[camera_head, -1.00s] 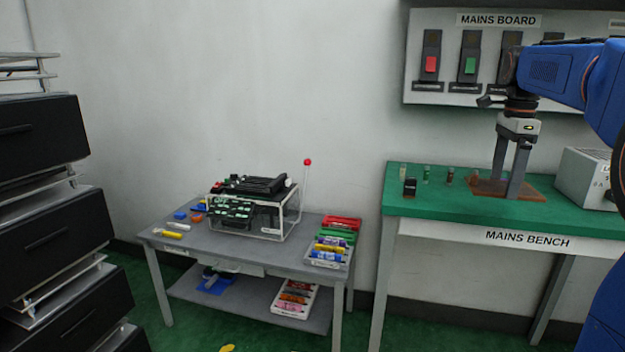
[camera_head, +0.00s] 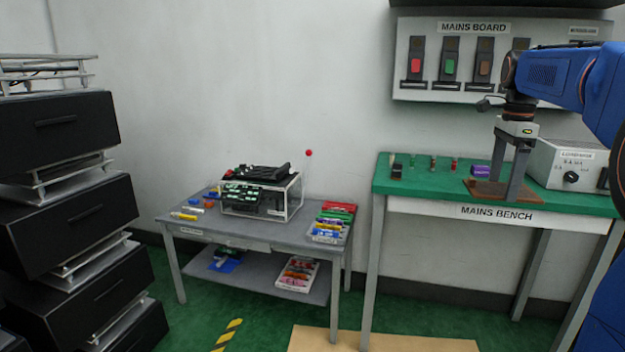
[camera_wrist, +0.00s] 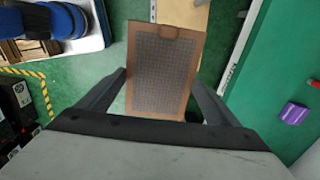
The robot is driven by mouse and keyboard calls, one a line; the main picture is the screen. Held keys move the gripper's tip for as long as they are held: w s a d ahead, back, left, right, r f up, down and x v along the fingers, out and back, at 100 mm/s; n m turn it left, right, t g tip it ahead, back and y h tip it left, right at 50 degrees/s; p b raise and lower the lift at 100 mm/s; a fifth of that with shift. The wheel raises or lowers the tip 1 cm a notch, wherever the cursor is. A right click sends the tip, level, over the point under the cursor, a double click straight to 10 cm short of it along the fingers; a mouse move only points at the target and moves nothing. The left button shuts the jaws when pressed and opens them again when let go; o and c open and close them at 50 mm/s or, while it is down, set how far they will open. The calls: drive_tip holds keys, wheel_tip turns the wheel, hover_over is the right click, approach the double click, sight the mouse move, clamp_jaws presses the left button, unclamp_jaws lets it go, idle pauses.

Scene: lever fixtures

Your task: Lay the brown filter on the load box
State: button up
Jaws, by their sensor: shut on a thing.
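The brown filter (camera_head: 484,191) is a flat brown frame held in my gripper (camera_head: 513,190), apparently above the green top of the mains bench. In the wrist view the filter (camera_wrist: 163,68) shows its grey mesh, with the gripper's two fingers (camera_wrist: 160,88) at its opposite long sides. The likely load box (camera_head: 568,163) is a white box with a black round knob and a small label, on the right of the bench, to the right of my gripper. My arm hides part of the box.
On the mains bench (camera_head: 420,185) stand small coloured parts and a purple block (camera_head: 482,170), also in the wrist view (camera_wrist: 294,113). The mains board (camera_head: 465,65) hangs above. A grey table (camera_head: 270,233) with trays stands left, black drawers (camera_head: 60,200) further left.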

drive_tip(key=w+a+f+n, duration=0.25)
drive_tip(key=w+f, duration=0.25)
drive_tip(key=f, duration=0.6)
drive_tip(key=w+a+f+n, duration=0.2)
drive_tip(key=w+f+n, duration=0.25)
drive_tip(key=f, duration=0.65)
drive_tip(key=w+a+f+n, duration=0.25)
drive_tip(key=w+f, duration=0.35)
drive_tip(key=f, duration=0.6)
drive_tip(key=s+a+f+n, duration=0.1)
drive_tip(key=a+f+n, duration=0.2)
drive_tip(key=f, duration=0.8)
drive_tip(key=s+a+f+n, duration=0.2)
drive_tip(key=a+f+n, duration=0.2)
drive_tip(key=f, duration=0.7)
drive_tip(key=s+a+f+n, duration=0.1)
drive_tip(key=a+f+n, duration=0.2)
drive_tip(key=f, duration=0.8)
drive_tip(key=shift+s+a+n, duration=0.25)
drive_tip(key=shift+s+n, duration=0.15)
drive_tip(key=shift+n, duration=0.25)
